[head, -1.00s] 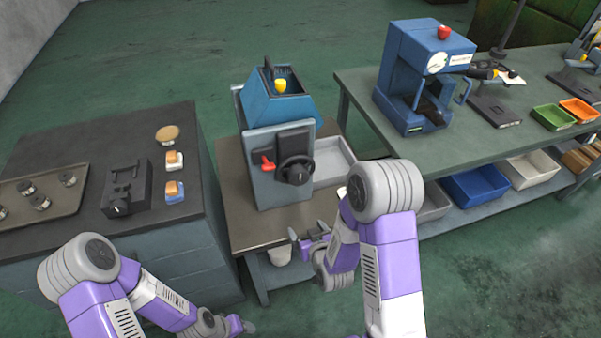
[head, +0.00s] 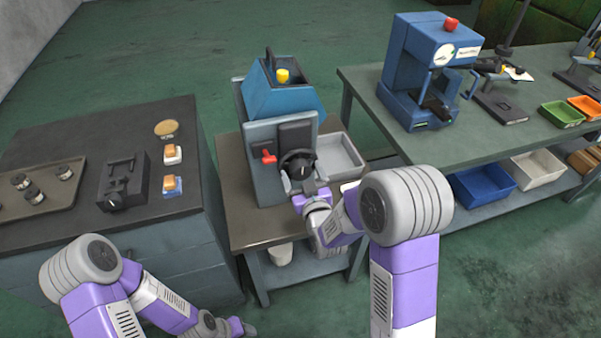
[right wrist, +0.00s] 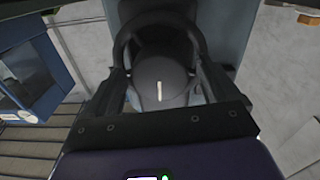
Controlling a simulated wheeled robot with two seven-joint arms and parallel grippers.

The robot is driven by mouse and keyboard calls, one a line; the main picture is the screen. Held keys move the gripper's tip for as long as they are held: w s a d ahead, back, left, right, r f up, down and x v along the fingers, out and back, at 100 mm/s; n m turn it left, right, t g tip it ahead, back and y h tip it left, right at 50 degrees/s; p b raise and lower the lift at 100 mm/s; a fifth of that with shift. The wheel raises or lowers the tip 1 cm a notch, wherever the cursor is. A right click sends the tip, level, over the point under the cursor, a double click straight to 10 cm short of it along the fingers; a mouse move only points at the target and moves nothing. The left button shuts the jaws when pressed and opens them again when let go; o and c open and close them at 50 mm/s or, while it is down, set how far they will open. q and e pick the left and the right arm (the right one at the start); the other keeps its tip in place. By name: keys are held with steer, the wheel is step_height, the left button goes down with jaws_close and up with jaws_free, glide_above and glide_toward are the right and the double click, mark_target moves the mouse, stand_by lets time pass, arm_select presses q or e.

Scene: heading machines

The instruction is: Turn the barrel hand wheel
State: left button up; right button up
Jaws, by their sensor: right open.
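The black barrel hand wheel (head: 298,163) is on the front of the blue-grey machine (head: 262,182). In the right wrist view the wheel (right wrist: 160,20) shows as a dark ring, with a round hub bearing a pale line below its rim. My right gripper (head: 302,184) is at the wheel's front; its open fingers (right wrist: 160,88) stand one on each side of the hub. I cannot tell whether they touch it. My left gripper (head: 242,328) is low at the front left, away from the machine, and its jaws are too small to read.
A grey tray (head: 340,153) is to the machine's right. A dark cabinet (head: 70,135) with a vise stands left, and a green bench (head: 375,85) with a blue press (head: 415,70) stands right.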

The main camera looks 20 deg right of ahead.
steer(key=shift+w, duration=0.95)
steer(key=c, duration=1)
steer(key=shift+f+n+b, duration=0.1)
steer(key=shift+n+b, duration=0.2)
steer(key=shift+b, duration=0.35)
steer(key=shift+c, duration=0.2)
steer(key=o, duration=1)
steer(key=shift+o, duration=0.2)
